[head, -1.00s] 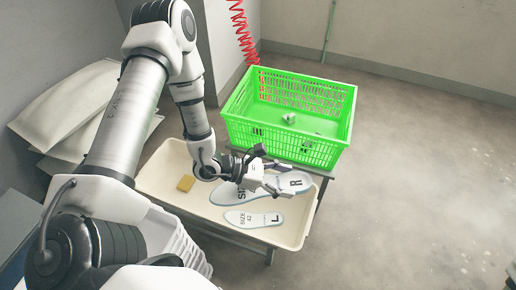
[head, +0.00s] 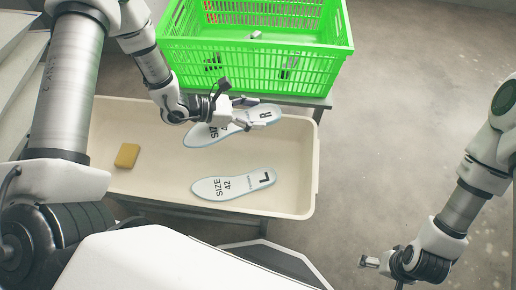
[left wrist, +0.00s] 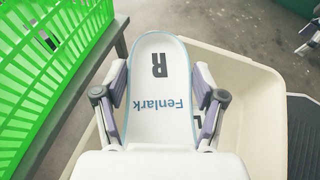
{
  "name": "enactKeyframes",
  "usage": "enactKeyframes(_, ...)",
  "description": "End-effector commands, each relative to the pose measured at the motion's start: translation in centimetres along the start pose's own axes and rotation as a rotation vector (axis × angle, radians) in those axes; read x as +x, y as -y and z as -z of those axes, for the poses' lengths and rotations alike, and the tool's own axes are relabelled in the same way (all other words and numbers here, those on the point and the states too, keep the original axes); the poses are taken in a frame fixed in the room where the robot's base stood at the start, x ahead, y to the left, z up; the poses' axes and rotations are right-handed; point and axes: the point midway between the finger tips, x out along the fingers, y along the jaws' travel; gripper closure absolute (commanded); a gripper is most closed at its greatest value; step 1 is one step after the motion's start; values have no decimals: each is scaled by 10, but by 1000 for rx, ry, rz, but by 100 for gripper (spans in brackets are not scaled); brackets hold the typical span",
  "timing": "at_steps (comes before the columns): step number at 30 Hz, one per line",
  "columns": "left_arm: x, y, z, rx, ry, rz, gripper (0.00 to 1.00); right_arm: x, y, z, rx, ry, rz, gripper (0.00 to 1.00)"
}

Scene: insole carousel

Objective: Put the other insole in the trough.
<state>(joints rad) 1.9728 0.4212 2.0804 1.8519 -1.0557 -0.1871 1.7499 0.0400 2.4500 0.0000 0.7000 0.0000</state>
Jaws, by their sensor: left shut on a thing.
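My left gripper (head: 246,113) is shut on the white insole marked R (head: 197,136), at the back part of the trough (head: 316,165). In the left wrist view the R insole (left wrist: 158,50) lies lengthwise between the two fingers, its printed face showing. The gap beneath it is hard to judge. The other white insole, marked L and SIZE 42 (head: 235,184), lies flat in the cream trough, in front of the R insole and apart from it. My right gripper (head: 372,262) is at the lower right, outside the trough and away from both insoles; its jaws are too small to read.
A green crate (head: 250,58) with a few small grey things inside stands just behind the trough. A yellow block (head: 127,155) lies in the trough's left part. The floor to the right is open.

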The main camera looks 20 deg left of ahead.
Motion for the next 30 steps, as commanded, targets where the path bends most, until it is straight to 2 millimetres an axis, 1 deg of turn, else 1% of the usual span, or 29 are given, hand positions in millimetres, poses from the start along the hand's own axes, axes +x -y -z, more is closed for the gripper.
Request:
enactKeyframes(1,16,-2,34,2,0,2,67,39,0,0,0,0,0,0)
enactKeyframes(3,28,-5,55,3,0,4,67,64,0,0,0,0,0,0)
enactKeyframes(6,43,-9,81,5,0,8,67,96,-1,0,0,0,0,0)
enactKeyframes(9,53,-11,99,6,0,12,67,118,-1,0,0,0,0,0)
enactKeyframes(12,58,-13,107,6,0,14,67,129,-1,0,0,0,0,0)
enactKeyframes(17,60,-14,110,5,0,14,67,131,-1,0,0,-1,0,0)
enactKeyframes(20,63,-14,116,5,-1,14,67,136,-1,0,0,-1,0,0)
enactKeyframes(30,80,-14,159,4,-1,14,67,168,-1,0,0,0,0,0)
